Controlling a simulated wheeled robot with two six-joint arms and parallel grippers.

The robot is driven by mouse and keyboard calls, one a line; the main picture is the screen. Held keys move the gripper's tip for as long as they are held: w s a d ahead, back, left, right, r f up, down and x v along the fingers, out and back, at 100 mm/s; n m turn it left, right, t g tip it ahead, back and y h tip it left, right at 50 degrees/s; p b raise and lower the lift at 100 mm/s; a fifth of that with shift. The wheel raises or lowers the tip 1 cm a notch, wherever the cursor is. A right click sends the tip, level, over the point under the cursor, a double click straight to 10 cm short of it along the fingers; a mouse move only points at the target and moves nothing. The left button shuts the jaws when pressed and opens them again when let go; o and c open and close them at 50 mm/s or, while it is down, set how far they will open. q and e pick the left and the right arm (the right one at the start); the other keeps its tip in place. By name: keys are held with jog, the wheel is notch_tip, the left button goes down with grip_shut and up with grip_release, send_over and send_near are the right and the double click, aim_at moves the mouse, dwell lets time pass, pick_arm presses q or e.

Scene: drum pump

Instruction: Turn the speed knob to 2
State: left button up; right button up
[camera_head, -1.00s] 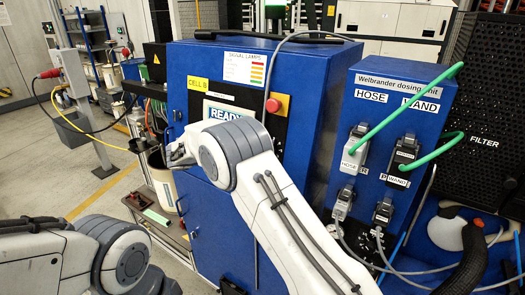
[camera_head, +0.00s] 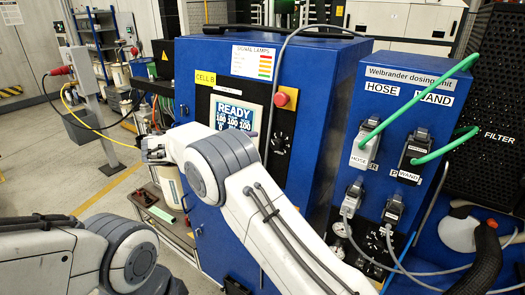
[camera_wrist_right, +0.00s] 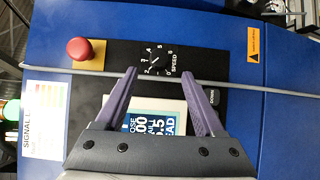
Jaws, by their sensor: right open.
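The speed knob (camera_wrist_right: 155,58) is a small black dial with white numbers, marked SPEED, on the black panel of the blue cabinet. It also shows in the head view (camera_head: 279,142), below a red button. Its exact setting is too small to read surely. My right gripper (camera_wrist_right: 158,72) is open and empty, its two purple-grey fingers pointing at the panel. The knob appears between and just past the fingertips, with no visible contact. In the head view my right arm crosses the cabinet and its fingers cannot be made out. My left gripper is out of view.
The red button (camera_wrist_right: 79,49) is left of the knob in the wrist view. A grey cable (camera_wrist_right: 215,84) crosses the panel near the fingertips. The display (camera_head: 235,116) is beside the knob. The dosing unit (camera_head: 412,90) with green hoses stands right.

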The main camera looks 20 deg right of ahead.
jog(key=shift+s+a+r, duration=0.1)
jog(key=shift+a+r, duration=0.05)
jog(key=shift+a, duration=0.7)
jog(key=shift+s+a+r, duration=0.1)
jog(key=shift+a, duration=0.75)
jog(key=s+a+f+n+y, duration=0.1)
jog(key=s+y, duration=0.4)
jog(key=s, duration=0.7)
jog(key=s+a+f+n+y, duration=0.2)
jog(key=s+f+y, duration=0.4)
jog(key=s, duration=0.6)
jog(key=s+a+f+n+y, duration=0.2)
jog(key=s+a+f+y, duration=0.2)
jog(key=s, duration=0.8)
jog(key=shift+s+g+y, duration=0.35)
jog(key=shift+g+y, duration=0.05)
jog(key=shift+y, duration=0.7)
jog(key=shift+f, duration=0.1)
